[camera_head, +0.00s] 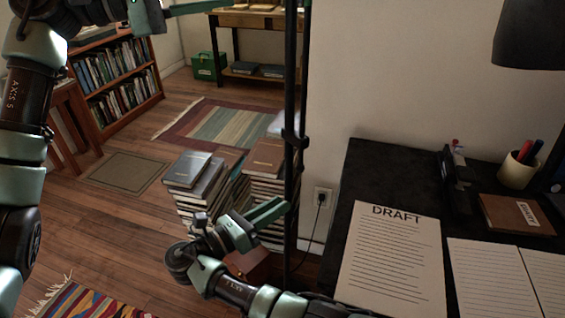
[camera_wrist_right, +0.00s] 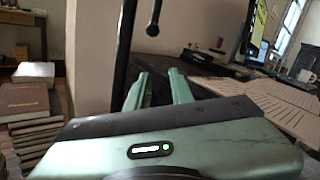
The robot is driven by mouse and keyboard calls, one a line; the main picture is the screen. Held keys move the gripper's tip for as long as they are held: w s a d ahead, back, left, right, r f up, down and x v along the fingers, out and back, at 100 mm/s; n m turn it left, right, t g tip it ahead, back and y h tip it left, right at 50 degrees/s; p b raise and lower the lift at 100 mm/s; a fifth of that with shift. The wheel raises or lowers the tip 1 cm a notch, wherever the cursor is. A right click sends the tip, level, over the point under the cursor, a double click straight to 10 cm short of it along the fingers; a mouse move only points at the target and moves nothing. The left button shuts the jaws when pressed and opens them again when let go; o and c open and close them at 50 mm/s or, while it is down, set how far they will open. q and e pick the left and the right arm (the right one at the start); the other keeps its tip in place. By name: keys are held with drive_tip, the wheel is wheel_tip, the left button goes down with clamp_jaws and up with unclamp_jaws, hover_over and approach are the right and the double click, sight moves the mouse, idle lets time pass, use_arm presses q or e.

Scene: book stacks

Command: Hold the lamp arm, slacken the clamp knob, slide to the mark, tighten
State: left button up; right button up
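A black upright pole (camera_head: 290,75) stands left of the desk, with a dark clamp-like collar (camera_head: 295,140) partway up. In the right wrist view the pole (camera_wrist_right: 125,50) rises behind the fingers, and a thin black rod with a rounded end (camera_wrist_right: 152,28) hangs beside it. A dark lamp shade (camera_head: 530,35) is at the upper right; the lamp arm is not clearly visible. My right gripper (camera_head: 275,211) is below the collar, tips close to the pole; its fingers (camera_wrist_right: 160,88) are apart and empty. My left gripper (camera_head: 205,6) is cut off by the top edge.
Several books stand in piles (camera_head: 265,160) behind my right gripper. The black desk (camera_head: 375,165) holds a DRAFT sheet (camera_head: 392,260), an open notebook (camera_head: 490,275), a brown book (camera_head: 515,214) and a pen cup (camera_head: 517,171). A cord runs from a wall outlet (camera_head: 322,200).

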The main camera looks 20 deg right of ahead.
drive_tip(key=w+d+r+m+g, duration=0.35)
drive_tip(key=r+m, duration=0.25)
drive_tip(key=r, duration=0.3)
drive_tip(key=w+d, duration=0.2)
drive_tip(key=d, duration=0.5)
drive_tip(key=shift+w+d, duration=0.2)
drive_tip(key=shift+d, duration=0.05)
drive_tip(key=shift+r+t, duration=0.1)
drive_tip(key=shift+t, duration=0.15)
clamp_jaws()
idle(0.3)
drive_tip(key=shift+c, duration=1.4)
unclamp_jaws()
clamp_jaws()
drive_tip(key=shift+r, duration=0.15)
